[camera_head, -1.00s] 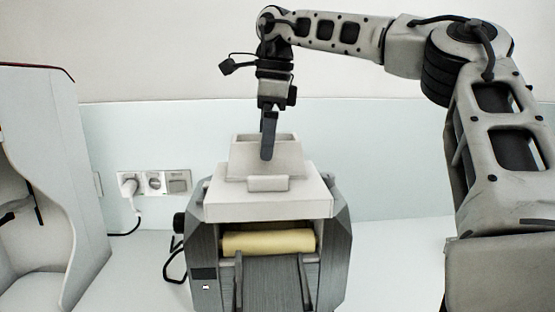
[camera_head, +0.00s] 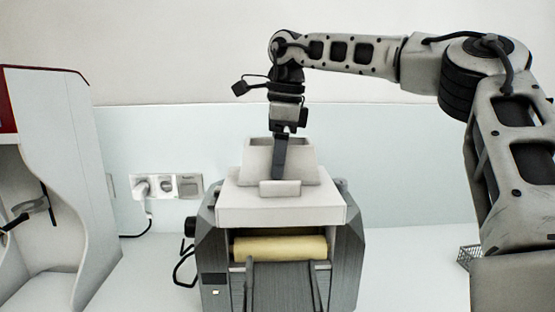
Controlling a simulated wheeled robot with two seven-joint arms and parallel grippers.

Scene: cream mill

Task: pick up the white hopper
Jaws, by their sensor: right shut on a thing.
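The white hopper (camera_head: 300,158) is a pale box-like funnel that sits upright on the white top cover (camera_head: 240,205) of the grey mill (camera_head: 345,262). My right gripper (camera_head: 279,168) reaches down from above and is shut on the hopper's front wall, with a dark finger in front of it. The other finger is hidden, probably inside the hopper. I cannot tell whether the hopper is lifted off the cover. My left gripper is not in view.
A cream roller (camera_head: 280,248) lies in the mill's front opening. A wall socket with a white plug (camera_head: 142,189) is behind at left. A white cabinet-like machine (camera_head: 70,170) stands at the left. A small wire basket (camera_head: 467,257) shows at the right.

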